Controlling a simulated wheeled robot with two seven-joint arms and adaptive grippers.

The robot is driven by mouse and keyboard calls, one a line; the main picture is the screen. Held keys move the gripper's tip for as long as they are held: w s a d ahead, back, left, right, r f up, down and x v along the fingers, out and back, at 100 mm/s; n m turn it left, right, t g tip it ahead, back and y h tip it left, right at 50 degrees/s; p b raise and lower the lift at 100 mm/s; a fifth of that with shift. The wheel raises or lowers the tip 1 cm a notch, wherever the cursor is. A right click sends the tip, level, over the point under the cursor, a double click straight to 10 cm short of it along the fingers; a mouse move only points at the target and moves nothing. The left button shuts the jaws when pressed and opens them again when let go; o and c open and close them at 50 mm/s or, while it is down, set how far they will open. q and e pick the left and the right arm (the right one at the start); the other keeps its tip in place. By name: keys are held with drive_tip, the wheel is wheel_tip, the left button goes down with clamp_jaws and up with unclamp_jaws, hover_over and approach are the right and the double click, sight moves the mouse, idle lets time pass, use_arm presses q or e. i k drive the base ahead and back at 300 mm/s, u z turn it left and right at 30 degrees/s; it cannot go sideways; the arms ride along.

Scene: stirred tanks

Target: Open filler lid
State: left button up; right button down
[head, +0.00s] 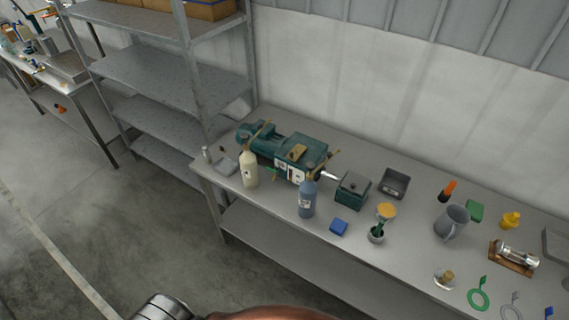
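A teal motor and gearbox unit (300,150) lies on the grey workbench, with a shaft pointing right. A small tan plate or lid (298,151) sits flat on top of its housing; I cannot tell for sure that it is the filler lid. A dark teal box (352,190) with a dark top stands at the shaft's right end, and its top looks closed. A cream bottle (249,170) and a blue-grey bottle (307,197) stand in front of the unit and hide parts of it. Neither of my grippers shows.
The bench (405,243) also holds a blue block (339,227), a grey jug (451,222), a dark open tray (394,183) and a yellow-topped brush or tool (385,212). A metal shelf rack (150,68) stands at the left. The floor (120,215) before the bench is clear.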

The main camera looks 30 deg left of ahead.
sight(296, 151)
drive_tip(key=u, duration=3.25)
drive_tip(key=i, duration=1.2)
drive_tip(key=z, duration=3.4)
